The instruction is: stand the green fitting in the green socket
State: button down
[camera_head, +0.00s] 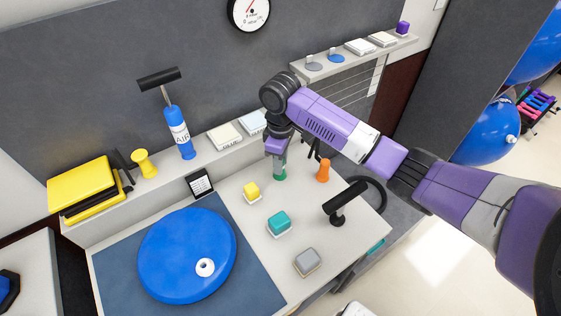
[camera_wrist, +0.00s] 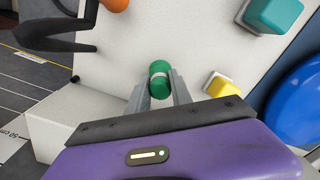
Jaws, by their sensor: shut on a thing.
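The green fitting (camera_wrist: 159,70) is a small green cylinder with a pale band, seen between my fingers in the wrist view. In the head view its green end (camera_head: 279,176) shows below my gripper (camera_head: 279,165), at the back of the white tabletop. My gripper is shut on the fitting, one finger on each side, as the wrist view shows too (camera_wrist: 160,95). The fingers cover part of it. I cannot tell whether its lower end touches the surface. I cannot make out a separate green socket in either view.
An orange fitting (camera_head: 323,171) and a black T-handled post (camera_head: 344,201) stand to the right. A large blue disc (camera_head: 187,254) lies at the left. A raised ledge (camera_head: 209,152) runs behind.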

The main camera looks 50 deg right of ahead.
dwell(0.3)
jog(key=c, duration=1.1)
grip_release()
jog(key=shift+r+p, duration=2.85)
jog(key=shift+r, duration=0.2)
